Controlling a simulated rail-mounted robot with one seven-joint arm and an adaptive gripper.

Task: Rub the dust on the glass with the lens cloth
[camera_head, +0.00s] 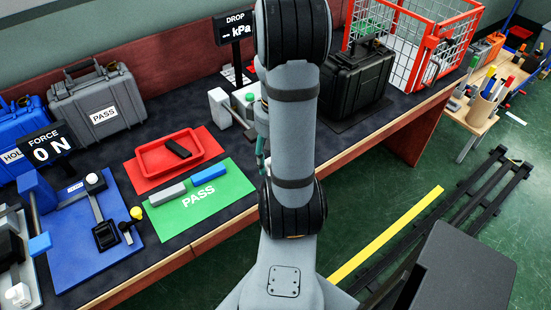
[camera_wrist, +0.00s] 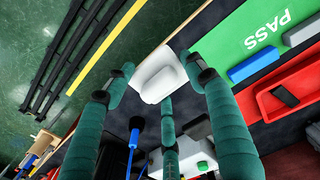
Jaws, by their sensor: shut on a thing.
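In the wrist view, my gripper (camera_wrist: 160,77) has dark green fingers closed around a small white pad-like thing (camera_wrist: 158,76) with a rounded edge. It looks like the lens cloth, though its weave cannot be made out. In the head view, my arm hides most of the gripper, and only a teal finger shows beside it above the bench's front.
A green PASS mat (camera_head: 226,190) with grey and blue blocks, and a red tray (camera_head: 147,163) holding a black block, lie left of my arm. A DROP display (camera_head: 235,27) stands behind. A black case (camera_head: 355,85) and a red wire crate (camera_head: 421,62) stand right.

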